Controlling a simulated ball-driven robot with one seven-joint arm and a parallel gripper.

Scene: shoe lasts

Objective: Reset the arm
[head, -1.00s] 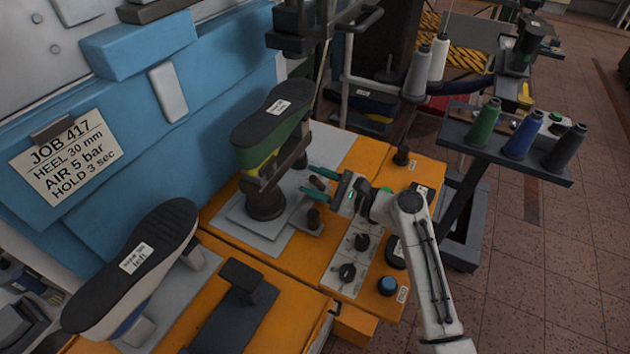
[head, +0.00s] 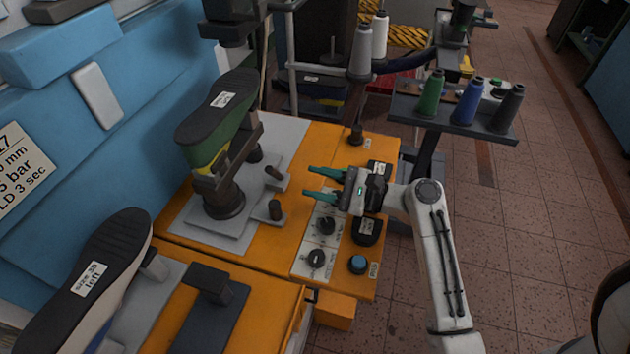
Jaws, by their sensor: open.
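My gripper (head: 312,182) is open and empty, its two green fingers pointing left over the orange machine bed (head: 286,208). It is to the right of the green shoe last with a dark sole (head: 215,118), which is mounted on a post, and apart from it. My white arm reaches in from the lower right. A second last, with a dark sole labelled left (head: 98,272), sits at the lower left.
A control panel with black knobs (head: 325,226) and a blue button (head: 357,264) lies just below my gripper. Thread spools (head: 468,100) stand on a small shelf (head: 448,125) at upper right. Open tiled floor (head: 530,240) lies to the right.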

